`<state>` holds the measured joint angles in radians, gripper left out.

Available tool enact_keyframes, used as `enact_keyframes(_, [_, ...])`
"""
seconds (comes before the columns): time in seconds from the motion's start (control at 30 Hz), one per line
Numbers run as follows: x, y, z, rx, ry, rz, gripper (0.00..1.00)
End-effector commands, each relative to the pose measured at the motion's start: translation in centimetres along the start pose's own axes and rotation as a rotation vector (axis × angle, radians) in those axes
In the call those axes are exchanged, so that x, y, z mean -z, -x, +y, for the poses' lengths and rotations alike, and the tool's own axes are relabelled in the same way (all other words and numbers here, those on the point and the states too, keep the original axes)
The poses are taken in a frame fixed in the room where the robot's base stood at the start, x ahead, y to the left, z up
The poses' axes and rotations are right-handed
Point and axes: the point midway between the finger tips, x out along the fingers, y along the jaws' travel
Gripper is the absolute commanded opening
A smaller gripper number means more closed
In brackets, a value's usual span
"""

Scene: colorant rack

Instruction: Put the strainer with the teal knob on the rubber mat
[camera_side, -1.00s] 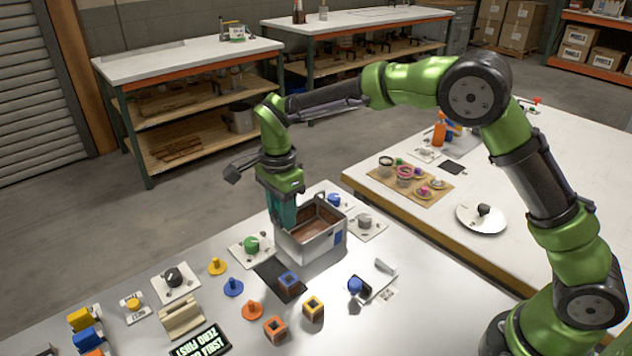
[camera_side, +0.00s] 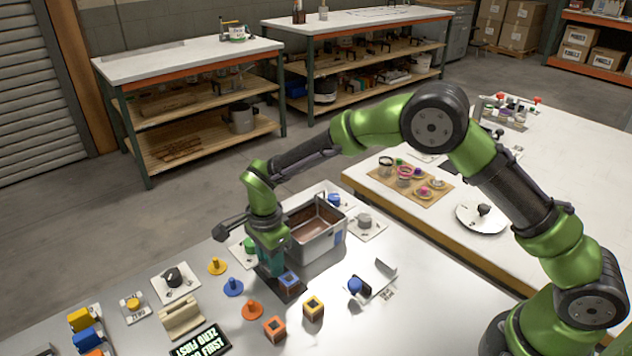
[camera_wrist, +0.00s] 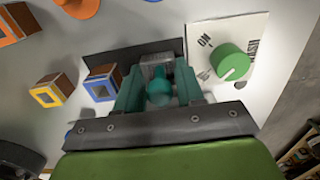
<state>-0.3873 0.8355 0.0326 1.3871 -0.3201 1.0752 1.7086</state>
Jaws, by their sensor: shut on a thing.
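The strainer's teal knob (camera_wrist: 158,92) is between the teal fingers of my gripper (camera_wrist: 160,86), which is shut on it. A grey part of the strainer (camera_wrist: 155,62) shows just past the knob; the rest is hidden. The black rubber mat (camera_wrist: 120,58) lies under and around the strainer in the wrist view. In the side view my gripper (camera_side: 271,266) is low over the mat (camera_side: 292,295), and hides the strainer. I cannot tell whether the strainer touches the mat.
A blue cube (camera_wrist: 103,82) is at the mat's edge. A green knob on a white plate (camera_wrist: 232,62) lies close on the other side. A metal bin with brown contents (camera_side: 318,238) stands just behind. More cubes (camera_side: 313,308) and knobs (camera_side: 233,287) lie in front.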

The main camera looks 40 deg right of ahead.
Motion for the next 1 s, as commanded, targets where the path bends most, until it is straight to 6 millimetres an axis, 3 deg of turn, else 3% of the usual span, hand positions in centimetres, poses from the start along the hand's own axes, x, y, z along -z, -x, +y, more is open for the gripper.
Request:
enact_keyframes(0.27, [0.0, -0.3, 0.0, 0.0, 0.001, 0.0, 0.08])
enact_keyframes(0.3, [0.0, -0.3, 0.0, 0.0, 0.001, 0.0, 0.44])
enact_keyframes(0.43, [0.0, -0.2, 0.0, 0.0, 0.0, 0.0, 0.63])
enact_keyframes(0.77, [0.0, 0.1, 0.0, 0.001, 0.0, -0.001, 0.63])
enact_keyframes(1.0, [0.0, 3.9, -0.1, 0.005, -0.001, -0.002, 0.63])
